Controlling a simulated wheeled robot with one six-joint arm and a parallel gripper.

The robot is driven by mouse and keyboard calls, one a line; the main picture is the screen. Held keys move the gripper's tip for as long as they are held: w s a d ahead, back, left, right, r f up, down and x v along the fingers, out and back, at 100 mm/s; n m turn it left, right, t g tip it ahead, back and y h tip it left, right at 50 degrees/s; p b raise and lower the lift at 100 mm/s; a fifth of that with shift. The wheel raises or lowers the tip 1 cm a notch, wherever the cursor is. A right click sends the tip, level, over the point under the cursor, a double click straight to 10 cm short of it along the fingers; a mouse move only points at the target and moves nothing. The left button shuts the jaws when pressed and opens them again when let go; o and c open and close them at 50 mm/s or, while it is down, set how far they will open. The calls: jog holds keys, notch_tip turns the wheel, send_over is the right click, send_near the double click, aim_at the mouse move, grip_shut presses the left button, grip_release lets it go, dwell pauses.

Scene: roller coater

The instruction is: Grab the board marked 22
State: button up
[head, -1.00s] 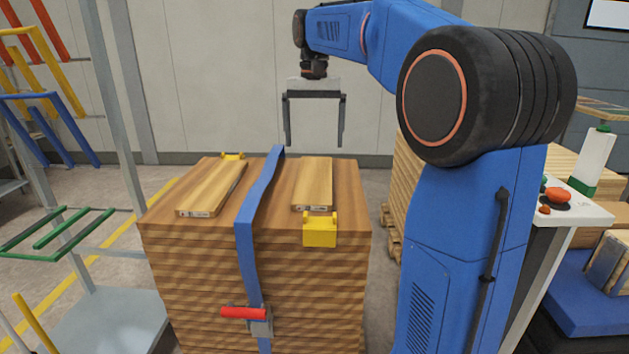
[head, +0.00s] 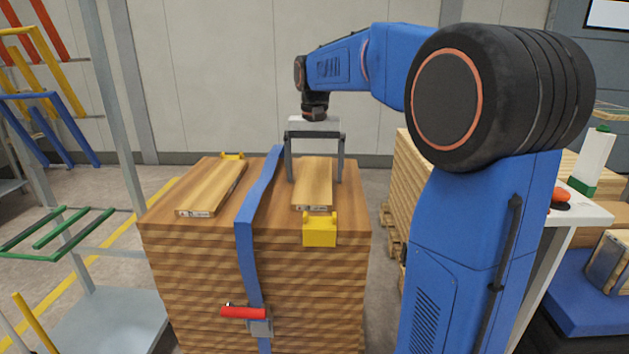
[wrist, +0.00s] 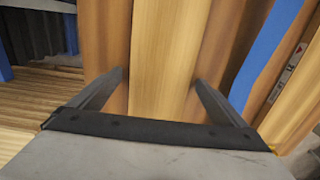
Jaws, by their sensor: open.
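Two light wooden boards lie on the stack of wood, one on each side of the blue strap. The right board (head: 313,186) has a label on its front end, too small to read; the left board (head: 212,187) also has a small label I cannot read. My gripper (head: 314,181) is open, with its fingers pointing down on either side of the right board's far half. In the wrist view the right board (wrist: 160,60) runs between the open fingers. I cannot tell whether the fingers touch it.
The blue strap (head: 247,215) with a red-handled ratchet (head: 243,312) wraps the wood stack (head: 190,265). A yellow corner piece (head: 320,230) sits at the front edge. A rack with coloured arms (head: 75,235) stands left. Pallets of wood stand behind my arm.

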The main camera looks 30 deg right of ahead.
jog(key=shift+c, duration=0.3)
jog(key=c, duration=1.3)
jog(key=shift+r, duration=0.15)
